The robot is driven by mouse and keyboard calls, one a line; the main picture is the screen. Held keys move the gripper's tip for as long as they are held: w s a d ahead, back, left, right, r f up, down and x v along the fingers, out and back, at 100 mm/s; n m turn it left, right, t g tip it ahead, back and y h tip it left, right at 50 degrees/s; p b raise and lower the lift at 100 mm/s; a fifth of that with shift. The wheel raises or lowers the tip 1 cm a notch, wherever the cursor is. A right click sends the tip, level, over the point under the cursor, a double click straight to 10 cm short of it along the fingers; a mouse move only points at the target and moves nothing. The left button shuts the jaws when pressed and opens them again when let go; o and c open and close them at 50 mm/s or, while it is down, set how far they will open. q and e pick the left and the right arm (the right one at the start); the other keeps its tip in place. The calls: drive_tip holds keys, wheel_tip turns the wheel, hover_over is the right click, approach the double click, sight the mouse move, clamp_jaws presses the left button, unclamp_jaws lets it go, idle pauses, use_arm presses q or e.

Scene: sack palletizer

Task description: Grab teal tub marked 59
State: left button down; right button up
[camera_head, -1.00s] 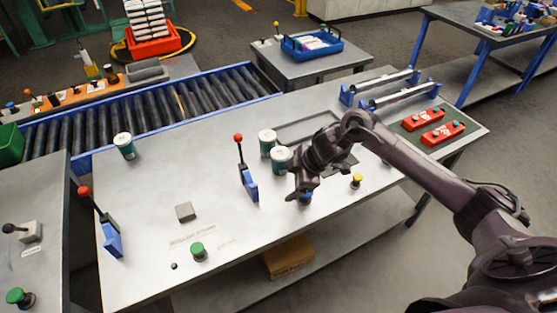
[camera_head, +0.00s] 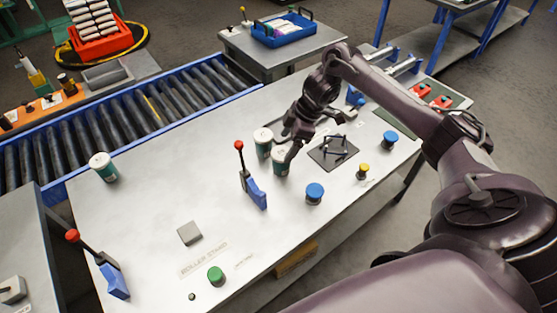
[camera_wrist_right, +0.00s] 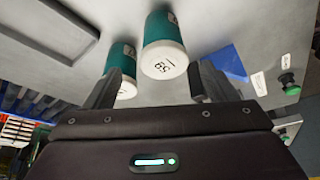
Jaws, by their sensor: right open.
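The teal tub marked 59 (camera_wrist_right: 172,33) has a white lid and stands between my right gripper's fingers (camera_wrist_right: 160,85) in the right wrist view; its number appears upside down. In the head view it looks to be the nearer of two tubs standing close together (camera_head: 280,166), partly hidden by my right gripper (camera_head: 284,147). The gripper is open, and I cannot tell whether the fingers touch the tub. A second teal tub (camera_head: 263,146) is just behind it and also shows in the wrist view (camera_wrist_right: 126,88). My left gripper is not in view.
A third teal tub (camera_head: 105,171) stands at the table's left. A red-knobbed lever on a blue base (camera_head: 256,193) is close left of the tub pair. A blue button (camera_head: 315,194) and a dark plate (camera_head: 333,153) lie to the right. A roller conveyor (camera_head: 120,115) runs behind.

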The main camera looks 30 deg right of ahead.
sight(283, 152)
drive_tip(key=shift+s+p+x, duration=0.2)
drive_tip(key=shift+p+x, duration=0.4)
drive_tip(key=shift+x, duration=1.7)
drive_tip(key=shift+a+f, duration=0.15)
drive_tip(key=c, duration=1.1)
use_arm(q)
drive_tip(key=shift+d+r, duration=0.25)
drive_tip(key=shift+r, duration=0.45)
use_arm(e)
drive_tip(key=shift+c, duration=0.4)
